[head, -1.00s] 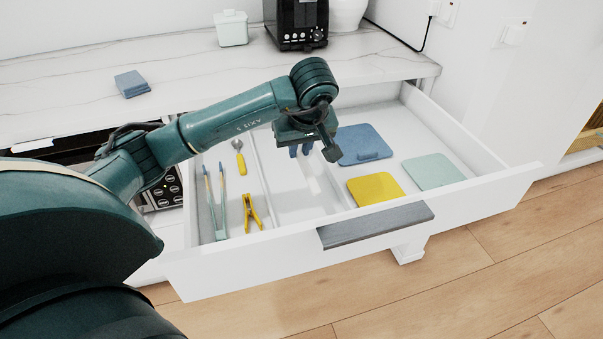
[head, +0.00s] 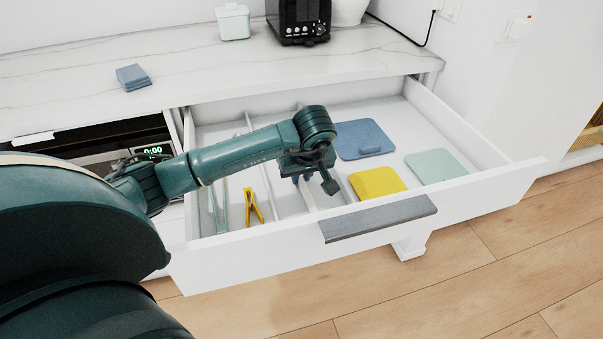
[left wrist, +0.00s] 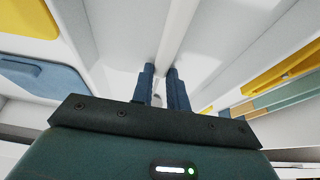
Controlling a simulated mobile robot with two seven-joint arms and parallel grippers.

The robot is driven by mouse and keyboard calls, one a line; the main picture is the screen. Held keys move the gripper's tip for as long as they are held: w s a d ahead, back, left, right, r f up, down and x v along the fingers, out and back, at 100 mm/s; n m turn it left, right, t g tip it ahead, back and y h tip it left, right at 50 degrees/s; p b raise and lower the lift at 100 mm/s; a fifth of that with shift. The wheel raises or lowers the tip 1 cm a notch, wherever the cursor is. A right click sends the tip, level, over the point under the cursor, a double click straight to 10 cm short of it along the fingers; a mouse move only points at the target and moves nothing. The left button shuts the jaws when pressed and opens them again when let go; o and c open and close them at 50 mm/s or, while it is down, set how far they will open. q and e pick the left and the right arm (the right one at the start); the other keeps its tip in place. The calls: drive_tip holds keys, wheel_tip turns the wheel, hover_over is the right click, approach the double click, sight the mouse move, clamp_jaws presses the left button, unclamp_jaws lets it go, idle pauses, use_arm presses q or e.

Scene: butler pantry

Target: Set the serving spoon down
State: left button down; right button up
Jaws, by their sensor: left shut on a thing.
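My left gripper (head: 302,180) is low over the open drawer (head: 480,200), above the narrow middle compartment between the divider and the yellow lid. Its blue fingers point down. In the left wrist view the fingers (left wrist: 161,72) are close together, shut on a thin pale thing (left wrist: 157,91), which I take to be the serving spoon. Little of it shows, and in the head view the arm and gripper hide it. Whether it touches the drawer floor I cannot tell. My right gripper is not in view.
Light green tongs (head: 220,208) and a yellow clip-like tool (head: 254,207) lie in the left compartments. Blue (head: 362,139), yellow (head: 377,184) and mint (head: 436,166) flat lids lie at the right. The drawer's front wall and grey handle (head: 378,218) stand nearest.

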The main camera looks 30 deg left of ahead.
use_arm(q)
drive_tip(key=c, duration=1.4)
unclamp_jaws()
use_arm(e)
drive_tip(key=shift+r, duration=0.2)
use_arm(q)
drive_tip(key=shift+r, duration=0.15)
drive_tip(key=shift+d+r, duration=0.1)
drive_tip(key=shift+r, duration=0.2)
drive_tip(key=p+v, duration=0.1)
drive_tip(key=v, duration=1)
drive_tip(key=shift+s+r+p, duration=0.1)
drive_tip(key=shift+r+p, duration=0.05)
drive_tip(key=shift+p, duration=0.2)
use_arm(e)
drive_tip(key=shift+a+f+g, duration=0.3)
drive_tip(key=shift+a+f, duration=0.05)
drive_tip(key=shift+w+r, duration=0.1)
